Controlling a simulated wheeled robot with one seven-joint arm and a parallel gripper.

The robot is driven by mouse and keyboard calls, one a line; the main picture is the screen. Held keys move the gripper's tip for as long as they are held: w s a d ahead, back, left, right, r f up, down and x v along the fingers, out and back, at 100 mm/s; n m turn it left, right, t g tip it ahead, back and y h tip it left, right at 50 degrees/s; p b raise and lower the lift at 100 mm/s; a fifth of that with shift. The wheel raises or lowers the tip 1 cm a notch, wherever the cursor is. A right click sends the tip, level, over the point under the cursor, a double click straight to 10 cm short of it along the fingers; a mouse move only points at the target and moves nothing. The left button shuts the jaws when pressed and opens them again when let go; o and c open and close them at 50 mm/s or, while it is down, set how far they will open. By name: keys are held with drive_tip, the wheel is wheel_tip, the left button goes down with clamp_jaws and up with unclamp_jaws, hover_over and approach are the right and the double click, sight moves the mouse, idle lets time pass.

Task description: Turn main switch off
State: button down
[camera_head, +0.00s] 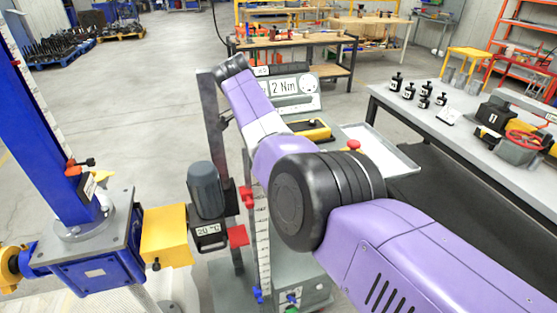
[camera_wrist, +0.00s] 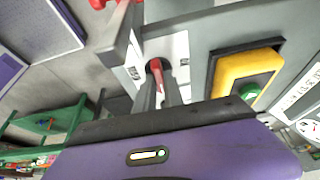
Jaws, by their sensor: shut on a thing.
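In the wrist view, my gripper (camera_wrist: 161,84) has its two dark fingers close together around a small red switch handle (camera_wrist: 156,68). The handle sits at a round opening in a white plate (camera_wrist: 178,50) on the side of a grey cabinet. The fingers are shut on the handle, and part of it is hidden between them. The label on the plate is too small to read, so the switch's position cannot be told. In the head view, my purple arm reaches over the work area and the gripper and switch handle cannot be made out.
A yellow control box (camera_wrist: 246,72) with a green button (camera_wrist: 249,91) is beside the gripper, and a grey bracket (camera_wrist: 122,42) is close on its left. A blue screw jack (camera_head: 90,262) and a grey motor (camera_head: 206,190) stand left of my arm. A workbench (camera_head: 455,165) is at right.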

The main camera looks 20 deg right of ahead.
drive_tip(key=c, duration=1.4)
unclamp_jaws()
drive_tip(key=shift+c, duration=0.2)
drive_tip(key=v, duration=0.7)
drive_tip(key=shift+r, duration=0.35)
drive_tip(key=shift+a, duration=0.15)
